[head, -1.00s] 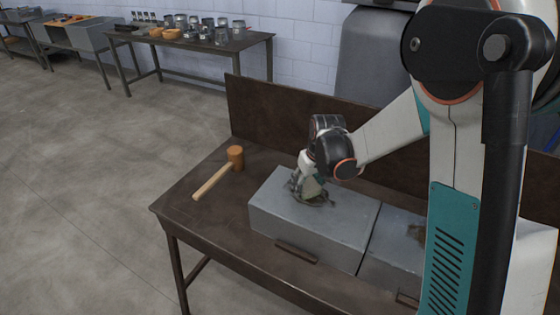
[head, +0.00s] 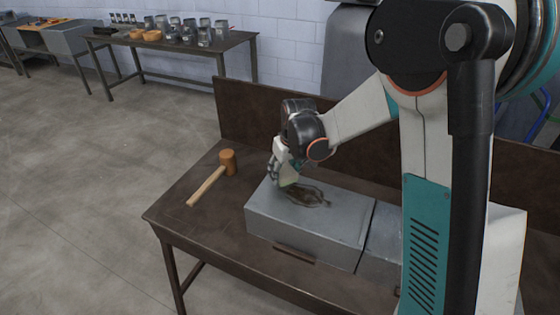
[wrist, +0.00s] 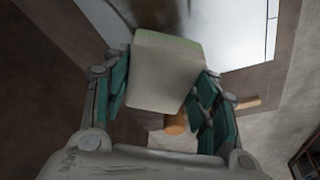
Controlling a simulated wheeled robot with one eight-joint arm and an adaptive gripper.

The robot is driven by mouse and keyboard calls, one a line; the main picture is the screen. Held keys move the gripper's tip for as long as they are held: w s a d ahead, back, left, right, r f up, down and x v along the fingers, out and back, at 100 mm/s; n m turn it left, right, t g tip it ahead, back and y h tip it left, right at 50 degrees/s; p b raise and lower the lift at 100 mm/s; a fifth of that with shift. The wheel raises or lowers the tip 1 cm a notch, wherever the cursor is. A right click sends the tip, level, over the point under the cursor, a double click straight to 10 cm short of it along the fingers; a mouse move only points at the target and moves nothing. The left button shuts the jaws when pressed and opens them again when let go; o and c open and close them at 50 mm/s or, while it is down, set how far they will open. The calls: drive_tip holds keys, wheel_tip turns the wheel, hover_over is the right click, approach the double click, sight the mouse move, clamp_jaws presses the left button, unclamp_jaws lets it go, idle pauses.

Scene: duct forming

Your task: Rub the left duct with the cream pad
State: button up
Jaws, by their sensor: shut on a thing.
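My gripper (head: 280,178) is over the left end of the left duct (head: 305,230), a grey metal box on the dark workbench. In the wrist view my gripper (wrist: 165,90) is shut on the cream pad (wrist: 168,72), a pale block with a thin green edge. In the head view the pad is mostly hidden by the gripper. A brown smear (head: 308,195) lies on the duct's top, to the right of the gripper; it shows dark beyond the pad in the wrist view. I cannot tell whether the pad touches the duct.
A wooden mallet (head: 214,178) lies on the workbench (head: 190,235) left of the duct. A second grey duct (head: 383,235) stands right of the first, partly behind my arm. A dark back panel (head: 262,118) rises behind. Another table (head: 215,50) holds metal cans.

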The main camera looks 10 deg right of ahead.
drive_tip(key=shift+w+a+r, duration=0.1)
drive_tip(key=shift+r, duration=0.45)
drive_tip(key=shift+r+p, duration=1.3)
drive_tip(key=shift+r, duration=0.5)
drive_tip(key=shift+f, duration=0.1)
